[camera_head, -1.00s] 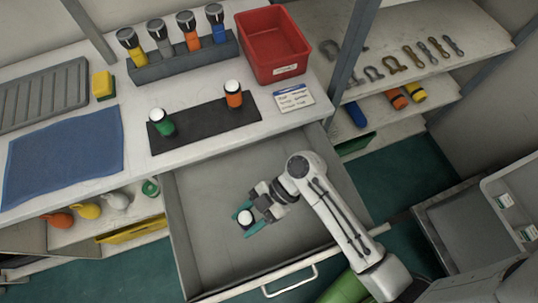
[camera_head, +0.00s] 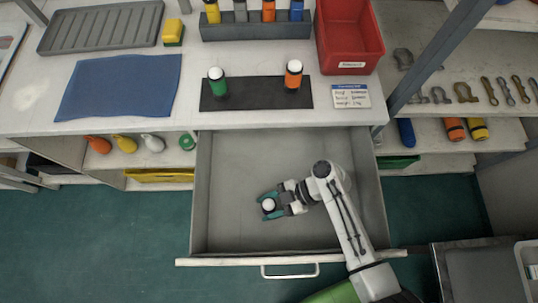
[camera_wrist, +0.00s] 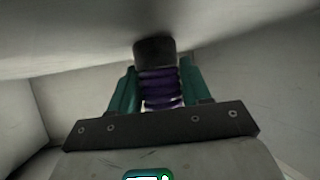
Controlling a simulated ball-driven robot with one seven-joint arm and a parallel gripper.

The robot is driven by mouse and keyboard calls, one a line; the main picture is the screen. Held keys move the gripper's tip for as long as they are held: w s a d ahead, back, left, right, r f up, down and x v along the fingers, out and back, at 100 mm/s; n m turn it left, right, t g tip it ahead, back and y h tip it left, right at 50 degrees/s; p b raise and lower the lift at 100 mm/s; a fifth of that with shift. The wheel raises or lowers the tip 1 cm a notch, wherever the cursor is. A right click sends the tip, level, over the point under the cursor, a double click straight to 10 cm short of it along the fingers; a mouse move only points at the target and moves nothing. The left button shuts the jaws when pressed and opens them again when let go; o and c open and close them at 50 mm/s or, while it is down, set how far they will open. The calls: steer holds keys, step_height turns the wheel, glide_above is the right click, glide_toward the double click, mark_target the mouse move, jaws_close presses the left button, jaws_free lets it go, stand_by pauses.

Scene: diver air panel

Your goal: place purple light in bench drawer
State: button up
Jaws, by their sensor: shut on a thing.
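The bench drawer (camera_head: 222,180) is pulled open below the bench top, and its grey floor is bare. My gripper (camera_head: 270,207) is over the front middle of the drawer, its teal fingers shut on the purple light (camera_head: 269,204). From above, only the light's white round end shows between the fingers. In the wrist view the purple light (camera_wrist: 160,87) has a ribbed purple body and a dark end, and the fingers press on both its sides. The drawer's pale walls surround it there. I cannot tell whether the light touches the drawer floor.
A green light (camera_head: 217,84) and an orange light (camera_head: 292,75) stand on a black mat (camera_head: 255,95) on the bench. A red bin (camera_head: 348,40) and a rack (camera_head: 255,30) of several lights are behind. The drawer's left part is clear.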

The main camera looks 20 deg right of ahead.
steer(key=o, duration=0.7)
steer(key=shift+f, duration=0.15)
steer(key=o, duration=0.5)
steer(key=shift+r, duration=0.2)
steer(key=b+v, duration=0.1)
steer(key=v, duration=1.1)
